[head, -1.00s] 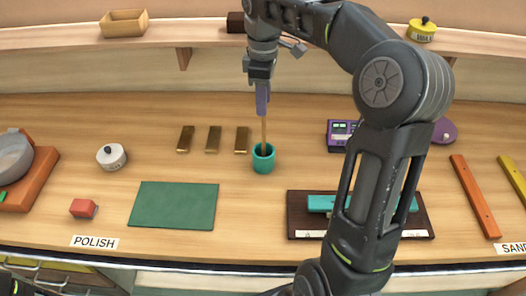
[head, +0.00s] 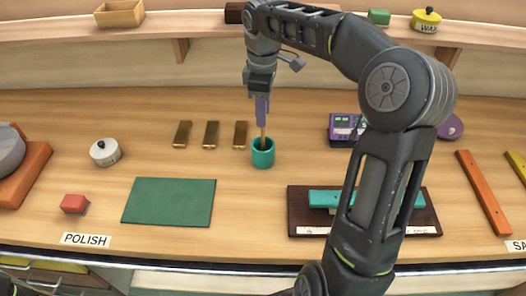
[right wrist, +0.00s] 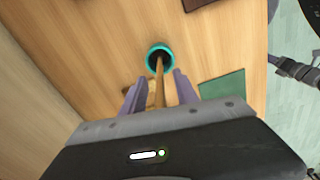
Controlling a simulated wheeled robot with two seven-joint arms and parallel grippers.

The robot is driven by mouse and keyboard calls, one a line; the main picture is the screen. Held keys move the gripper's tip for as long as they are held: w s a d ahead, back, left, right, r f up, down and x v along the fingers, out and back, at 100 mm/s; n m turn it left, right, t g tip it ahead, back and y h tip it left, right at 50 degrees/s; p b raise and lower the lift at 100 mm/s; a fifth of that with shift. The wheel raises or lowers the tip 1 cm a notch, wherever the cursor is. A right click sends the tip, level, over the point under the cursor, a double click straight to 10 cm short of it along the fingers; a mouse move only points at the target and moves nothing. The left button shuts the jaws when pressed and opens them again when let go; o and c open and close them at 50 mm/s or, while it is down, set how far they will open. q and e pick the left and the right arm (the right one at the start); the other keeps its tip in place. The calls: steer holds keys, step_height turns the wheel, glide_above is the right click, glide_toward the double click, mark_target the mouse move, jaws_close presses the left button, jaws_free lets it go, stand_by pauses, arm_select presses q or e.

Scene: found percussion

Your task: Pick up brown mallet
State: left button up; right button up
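The brown mallet (head: 263,137) stands upright in a teal cup (head: 262,156) on the workbench. Only a short piece of its thin shaft shows between the fingers and the cup; its lower end is hidden inside. In the right wrist view the mallet (right wrist: 158,93) runs between the two purple fingers into the teal cup (right wrist: 153,48). My right gripper (head: 262,124) points down just above the cup, around the shaft. In the right wrist view my right gripper (right wrist: 160,76) has its fingers apart, with gaps beside the shaft. My left gripper is not in view.
Several brass bars (head: 211,135) lie left of the cup. A green mat (head: 168,202) lies in front of them. A purple device (head: 343,126) and a dark board (head: 300,221) with a teal bar are to the right, partly behind my arm. A shelf (head: 200,30) runs along the back.

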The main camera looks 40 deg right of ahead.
steer(key=shift+f, duration=0.6)
steer(key=shift+c, duration=0.2)
jaws_close()
stand_by(0.5)
